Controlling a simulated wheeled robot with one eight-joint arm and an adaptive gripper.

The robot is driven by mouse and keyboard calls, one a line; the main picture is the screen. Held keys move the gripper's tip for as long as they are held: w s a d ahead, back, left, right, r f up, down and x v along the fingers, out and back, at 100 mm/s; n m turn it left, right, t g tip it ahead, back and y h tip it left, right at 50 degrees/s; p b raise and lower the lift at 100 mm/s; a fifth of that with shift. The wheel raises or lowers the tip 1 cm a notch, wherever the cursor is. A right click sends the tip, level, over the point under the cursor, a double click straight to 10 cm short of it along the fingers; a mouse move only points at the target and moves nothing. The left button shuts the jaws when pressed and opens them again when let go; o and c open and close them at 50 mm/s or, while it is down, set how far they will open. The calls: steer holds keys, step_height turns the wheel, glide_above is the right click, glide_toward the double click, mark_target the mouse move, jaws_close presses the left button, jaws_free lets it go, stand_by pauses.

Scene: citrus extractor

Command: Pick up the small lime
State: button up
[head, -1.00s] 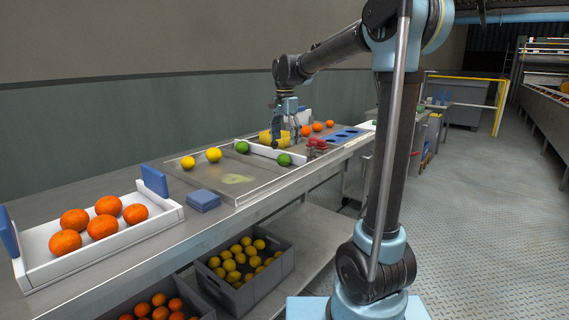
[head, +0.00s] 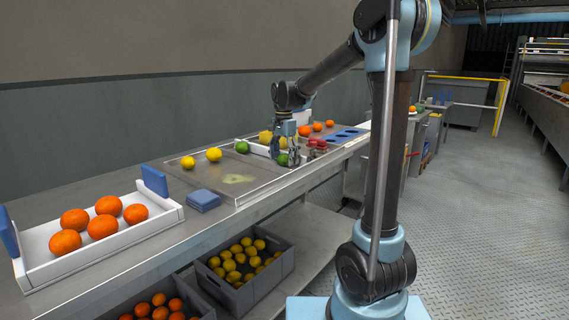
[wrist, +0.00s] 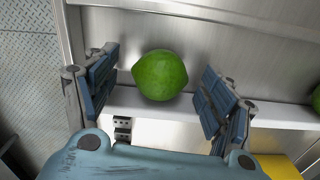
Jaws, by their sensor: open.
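A green lime (head: 282,160) sits on the metal tray near its front right corner, partly hidden by my gripper (head: 286,155). In the wrist view the lime (wrist: 160,75) lies beside a white rail, with one finger of my gripper (wrist: 158,68) on each side. The jaws are open, and a gap shows between the lime and each finger. A second green lime (head: 242,147) stands farther back on the tray; a green edge (wrist: 317,98) shows at the wrist view's right border.
Two yellow lemons (head: 214,154) lie on the tray (head: 205,177) to the left. Small red objects (head: 317,143) stand just right of my gripper. A yellow object (head: 265,137) is behind it. Blue pads (head: 203,199) and a white tray of oranges (head: 168,207) are farther left.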

steer(key=shift+c, duration=0.6)
steer(key=c, duration=1.1)
steer(key=shift+o, duration=0.2)
steer(key=shift+r, duration=0.1)
